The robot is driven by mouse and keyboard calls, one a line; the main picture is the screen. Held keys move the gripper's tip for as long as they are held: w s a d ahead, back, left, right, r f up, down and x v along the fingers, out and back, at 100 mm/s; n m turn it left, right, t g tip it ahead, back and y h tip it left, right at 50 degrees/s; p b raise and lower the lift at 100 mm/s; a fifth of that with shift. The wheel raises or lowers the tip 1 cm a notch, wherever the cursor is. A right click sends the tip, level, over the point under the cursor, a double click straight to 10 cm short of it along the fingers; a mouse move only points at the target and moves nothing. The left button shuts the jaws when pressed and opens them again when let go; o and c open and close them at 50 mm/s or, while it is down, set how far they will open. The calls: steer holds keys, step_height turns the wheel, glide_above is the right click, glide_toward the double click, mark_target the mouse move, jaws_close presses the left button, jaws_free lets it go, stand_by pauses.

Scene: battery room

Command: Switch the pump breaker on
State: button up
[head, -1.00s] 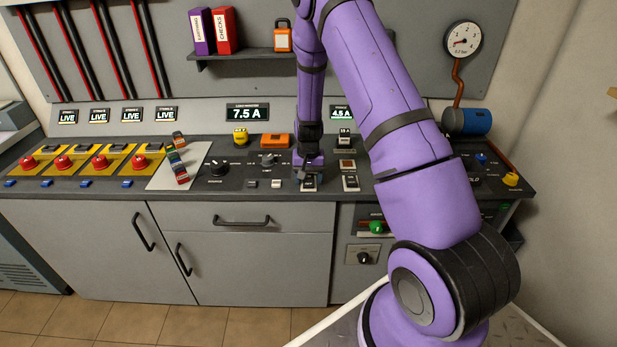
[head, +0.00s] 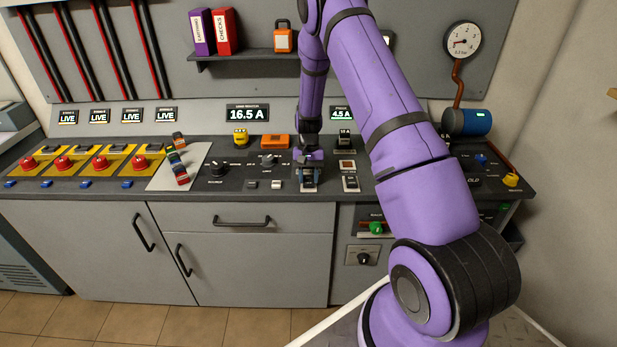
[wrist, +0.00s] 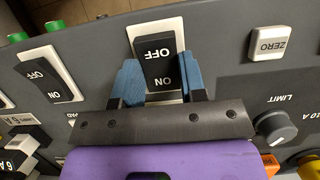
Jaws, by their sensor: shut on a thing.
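A black rocker breaker with OFF and ON lettering (wrist: 157,52) sits in a white frame on the dark counter panel. In the wrist view my gripper (wrist: 158,82) has one blue finger on each side of this rocker, shut on it. In the head view my gripper (head: 309,174) stands over the left of two rockers and covers most of it. A second OFF/ON rocker (wrist: 50,80) is beside it, and it also shows in the head view (head: 350,182). I cannot read a pump label at the held rocker, nor tell which end is pressed.
A LIMIT knob (wrist: 275,130) and a ZERO button (wrist: 270,43) lie right of my gripper in the wrist view. A readout (head: 247,113) shows 16.5 A, another (head: 343,114) 4.5 A.

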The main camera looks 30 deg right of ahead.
stand_by(0.3)
steer(key=o, duration=0.9)
steer(key=shift+r, duration=0.1)
steer(key=v, duration=1)
steer(key=shift+w+d+r, duration=0.15)
steer(key=shift+r, duration=0.15)
